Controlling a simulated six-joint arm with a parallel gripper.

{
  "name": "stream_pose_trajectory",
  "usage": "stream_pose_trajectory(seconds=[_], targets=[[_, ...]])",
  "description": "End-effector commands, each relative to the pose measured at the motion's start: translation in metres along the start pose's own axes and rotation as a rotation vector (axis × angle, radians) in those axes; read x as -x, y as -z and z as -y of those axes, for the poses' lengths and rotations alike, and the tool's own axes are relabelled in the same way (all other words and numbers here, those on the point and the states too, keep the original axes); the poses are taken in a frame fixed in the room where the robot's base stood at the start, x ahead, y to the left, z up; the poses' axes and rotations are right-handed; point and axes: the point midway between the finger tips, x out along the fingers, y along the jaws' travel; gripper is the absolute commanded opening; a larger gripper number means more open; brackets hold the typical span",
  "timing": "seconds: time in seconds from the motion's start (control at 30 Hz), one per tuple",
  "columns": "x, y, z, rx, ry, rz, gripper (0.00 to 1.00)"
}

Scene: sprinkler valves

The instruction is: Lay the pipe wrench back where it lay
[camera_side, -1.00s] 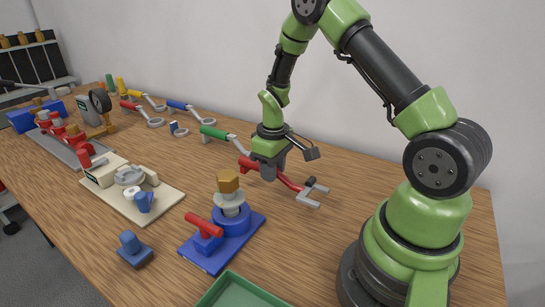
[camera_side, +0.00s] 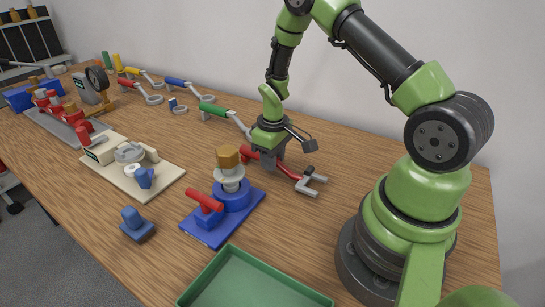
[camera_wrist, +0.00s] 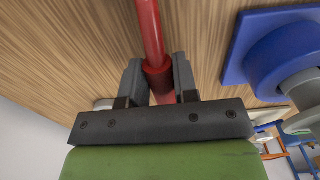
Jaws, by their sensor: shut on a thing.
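The pipe wrench (camera_side: 291,171) has a red handle and a grey forked head with a dark knob, pointing right in the side view. My gripper (camera_side: 268,158) is shut on its red handle, fingers pointing down. In the wrist view the red handle (camera_wrist: 151,35) passes between the two dark fingers (camera_wrist: 157,78), and the wrench head is out of view. The wrench is low over bare wood at the near end of the row of tools. I cannot tell whether it touches the table.
A green-handled wrench (camera_side: 222,112) lies just beyond my gripper. A blue valve stand (camera_side: 228,205) with a brass top and red handle stands nearby, in front. A green tray (camera_side: 250,280) is at the front edge. Bare table (camera_side: 360,165) lies right of the wrench.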

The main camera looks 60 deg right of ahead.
Motion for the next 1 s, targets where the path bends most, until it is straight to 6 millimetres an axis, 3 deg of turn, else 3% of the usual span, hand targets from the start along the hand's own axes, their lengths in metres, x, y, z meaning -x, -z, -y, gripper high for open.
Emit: stream_pose_trajectory(seconds=[0.5,0.53,0.67,1.0], targets=[[-0.0072,0.0004,-0.0002,0.000,-0.001,-0.001,0.00],[-0.0074,0.0004,-0.0002,0.000,-0.001,-0.001,0.30],[-0.0072,0.0003,-0.0002,0.000,-0.001,-0.001,0.57],[-0.0029,0.0003,-0.0001,0.000,0.000,-0.001,0.57]])
